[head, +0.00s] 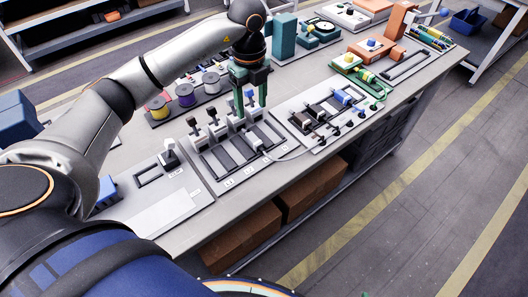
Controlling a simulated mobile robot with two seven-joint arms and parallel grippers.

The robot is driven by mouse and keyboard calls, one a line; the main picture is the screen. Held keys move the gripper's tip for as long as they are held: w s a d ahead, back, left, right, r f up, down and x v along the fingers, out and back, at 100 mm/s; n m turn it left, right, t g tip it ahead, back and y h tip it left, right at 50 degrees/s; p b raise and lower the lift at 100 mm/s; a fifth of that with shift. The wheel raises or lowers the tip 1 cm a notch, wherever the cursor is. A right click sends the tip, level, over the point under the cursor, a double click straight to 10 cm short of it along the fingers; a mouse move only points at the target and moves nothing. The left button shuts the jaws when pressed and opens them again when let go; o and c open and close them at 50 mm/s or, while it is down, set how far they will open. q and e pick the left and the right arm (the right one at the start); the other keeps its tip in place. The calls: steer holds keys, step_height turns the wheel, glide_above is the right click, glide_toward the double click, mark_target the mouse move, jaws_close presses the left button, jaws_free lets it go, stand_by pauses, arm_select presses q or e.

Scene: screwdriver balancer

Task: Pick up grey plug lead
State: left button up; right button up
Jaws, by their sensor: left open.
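My left gripper (251,108) hangs fingers-down over the back of the plug board (203,165). Its green fingers are apart. A small bluish piece (249,95) shows between them; I cannot tell whether they touch it. Several upright plugs with dark and pale tops stand in a row on this board, left of and below the fingers. A pale grey plug (258,143) lies at the board's right side, in front of the fingers, with a light lead (290,158) curving right. I cannot tell for sure which piece is the grey plug lead. My right gripper is out of view.
A rack of coloured spools (185,95) stands behind the plug board. To the right is a white board (300,145) with dark and blue connectors, then a green fixture (360,75). A teal block (284,36) stands behind the gripper. The table's front edge strip is clear.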

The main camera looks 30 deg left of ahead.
mark_target(253, 138)
arm_select(q)
steer(key=f+p, duration=0.1)
steer(key=f, duration=1.1)
steer(key=shift+w+f, duration=0.2)
steer(key=shift+a, duration=0.1)
jaws_close()
